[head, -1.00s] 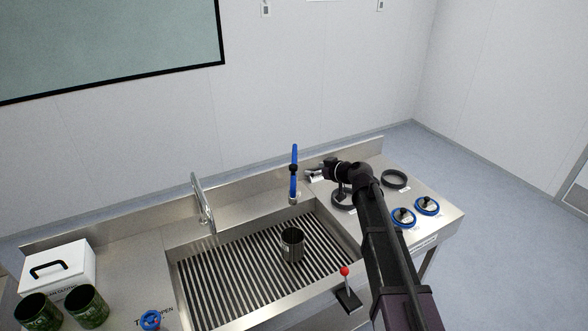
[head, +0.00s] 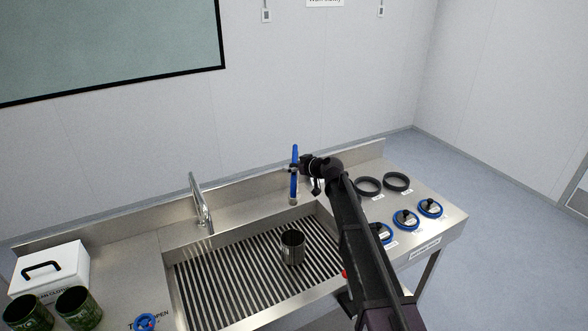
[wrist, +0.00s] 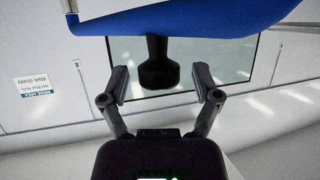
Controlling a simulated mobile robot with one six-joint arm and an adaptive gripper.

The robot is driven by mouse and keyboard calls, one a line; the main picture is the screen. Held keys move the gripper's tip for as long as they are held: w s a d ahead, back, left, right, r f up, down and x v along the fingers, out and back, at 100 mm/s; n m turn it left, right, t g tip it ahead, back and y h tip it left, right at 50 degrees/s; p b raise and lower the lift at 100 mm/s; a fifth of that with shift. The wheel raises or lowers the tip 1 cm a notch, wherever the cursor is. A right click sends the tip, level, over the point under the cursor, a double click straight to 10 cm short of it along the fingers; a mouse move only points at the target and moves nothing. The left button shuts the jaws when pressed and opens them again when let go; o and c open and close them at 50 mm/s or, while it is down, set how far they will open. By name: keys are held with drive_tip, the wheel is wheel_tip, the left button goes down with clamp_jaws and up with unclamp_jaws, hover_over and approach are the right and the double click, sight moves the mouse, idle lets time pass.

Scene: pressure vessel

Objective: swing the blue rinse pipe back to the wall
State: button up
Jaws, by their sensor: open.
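The blue rinse pipe (head: 295,154) stands upright at the sink's back edge in the head view. In the wrist view the blue pipe (wrist: 200,17) crosses the top of the picture, with a black knob (wrist: 158,65) sticking out from it. My gripper (wrist: 160,83) is open, one finger on each side of the knob's end, with gaps visible on both sides. In the head view my gripper (head: 296,169) is right at the pipe and covers part of its middle.
A metal cup (head: 292,247) stands on the slatted sink grate (head: 225,285). A chrome faucet (head: 199,200) is left of the pipe. Black rings (head: 397,181) and blue-rimmed lids (head: 406,219) lie on the right counter. A white box (head: 50,275) and green cups (head: 78,307) stand at left.

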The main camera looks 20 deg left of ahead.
clamp_jaws()
idle(0.3)
idle(0.3)
